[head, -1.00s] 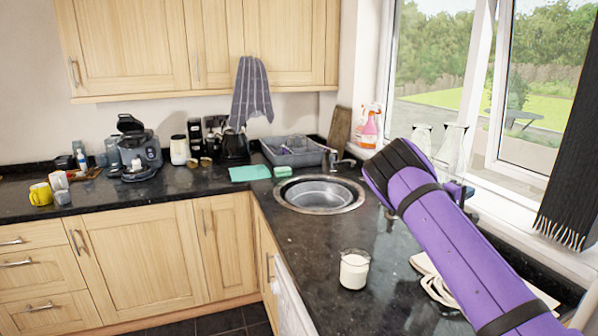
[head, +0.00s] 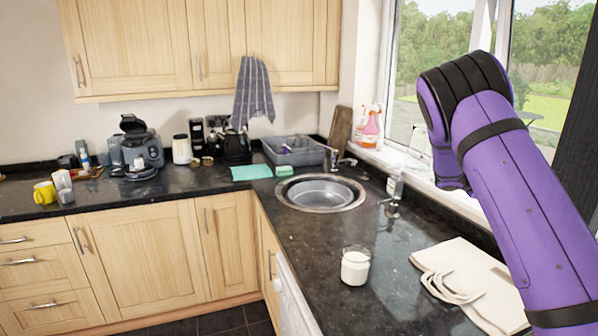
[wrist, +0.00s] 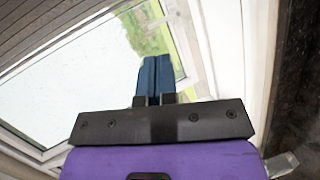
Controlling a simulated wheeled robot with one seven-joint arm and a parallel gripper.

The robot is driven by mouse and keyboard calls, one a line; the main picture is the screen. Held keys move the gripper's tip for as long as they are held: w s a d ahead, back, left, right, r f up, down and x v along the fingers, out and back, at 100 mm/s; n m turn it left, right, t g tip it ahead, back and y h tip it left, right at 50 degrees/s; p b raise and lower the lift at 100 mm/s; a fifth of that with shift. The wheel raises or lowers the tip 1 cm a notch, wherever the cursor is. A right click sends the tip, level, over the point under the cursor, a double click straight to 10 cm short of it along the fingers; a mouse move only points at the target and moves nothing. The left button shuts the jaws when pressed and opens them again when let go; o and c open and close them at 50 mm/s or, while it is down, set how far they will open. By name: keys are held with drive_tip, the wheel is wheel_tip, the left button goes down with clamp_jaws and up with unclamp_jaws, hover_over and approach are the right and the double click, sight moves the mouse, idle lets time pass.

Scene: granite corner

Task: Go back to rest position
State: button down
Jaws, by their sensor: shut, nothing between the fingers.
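My gripper (wrist: 155,68) shows in the wrist view with its two blue fingers pressed together and nothing between them. It points toward the window, with white frame and greenery behind it. In the head view my purple arm is bent and raised at the right, in front of the window. The gripper itself is hidden behind the arm there.
A glass of white liquid (head: 355,266) stands on the dark counter near the sink (head: 321,193). A folded beige cloth bag (head: 478,285) lies below my arm. Spray bottles (head: 370,128) stand by the window (head: 425,60). The counter front is mostly clear.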

drive_tip(key=s+a+r+m+y, duration=0.1)
drive_tip(key=s+a+r+y, duration=0.25)
drive_tip(key=s, duration=0.45)
drive_tip(key=s+a+r+y, duration=0.3)
drive_tip(key=s+a+r, duration=0.15)
drive_tip(key=s, duration=0.45)
drive_tip(key=s+a+r+m+y, duration=0.1)
drive_tip(key=s+a+r+y, duration=0.35)
drive_tip(key=s, duration=0.35)
drive_tip(key=s+a+n+t+y, duration=0.1)
drive_tip(key=s+a+t+y, duration=0.1)
drive_tip(key=s+a, duration=0.5)
drive_tip(key=s+a+r+n+t+y, duration=0.1)
drive_tip(key=s+a+n+t+y, duration=0.1)
drive_tip(key=s+a, duration=0.6)
drive_tip(key=s, duration=0.6)
drive_tip(key=shift+s+a, duration=0.15)
drive_tip(key=shift+s, duration=0.1)
drive_tip(key=shift+r, duration=0.1)
drive_tip(key=shift+w, duration=0.75)
